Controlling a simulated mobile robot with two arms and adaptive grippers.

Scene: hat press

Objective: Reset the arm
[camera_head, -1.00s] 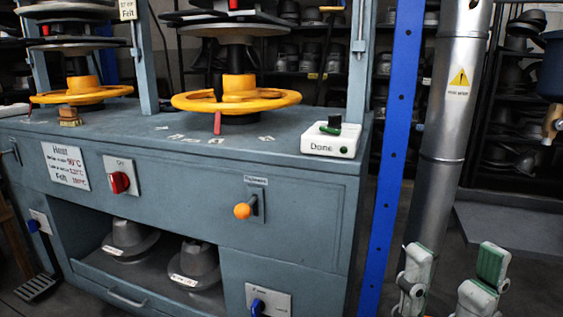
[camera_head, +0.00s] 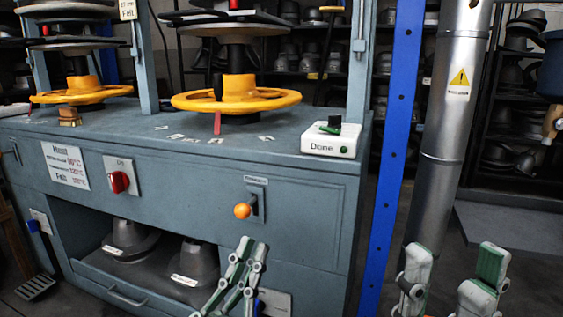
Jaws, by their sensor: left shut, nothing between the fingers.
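My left gripper (camera_head: 252,249) is at the bottom centre, in front of the press cabinet (camera_head: 200,160). Its two green-and-white fingers are close together with nothing between them. It stands below the orange-knobbed lever (camera_head: 243,210) and, in the picture, covers part of the blue-knobbed switch plate (camera_head: 277,303). My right gripper (camera_head: 455,256) is at the bottom right. Its two fingers are wide apart and empty.
Two grey hat forms (camera_head: 193,262) sit in the cabinet's open bay. A white "Done" button box (camera_head: 331,140) stands on the cabinet top near the yellow handwheel (camera_head: 236,99). A blue post (camera_head: 392,150) and a silver pipe (camera_head: 447,140) stand right of the cabinet.

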